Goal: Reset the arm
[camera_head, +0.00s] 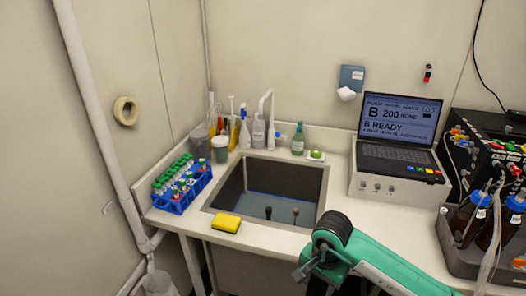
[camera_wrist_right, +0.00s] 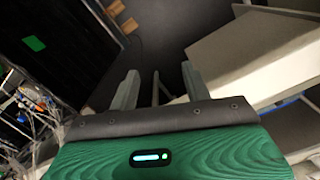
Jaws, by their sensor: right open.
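My right arm (camera_head: 370,258) is green and dark grey. It comes in from the lower right in the head view and ends in front of the counter edge, below the sink. Its gripper's fingers cannot be made out clearly there. In the right wrist view my right gripper (camera_wrist_right: 160,84) is open, with two grey-green fingers apart and nothing between them. It points over a dark floor area, beside a pale panel (camera_wrist_right: 250,55). My left gripper is not in view.
The counter (camera_head: 265,238) holds a sink (camera_head: 270,190), a yellow sponge (camera_head: 226,222), a blue tube rack (camera_head: 180,200), several bottles and a laptop-topped device (camera_head: 398,150). Brown bottles (camera_head: 468,215) stand at the right beside a black unit. Free counter lies around the sponge.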

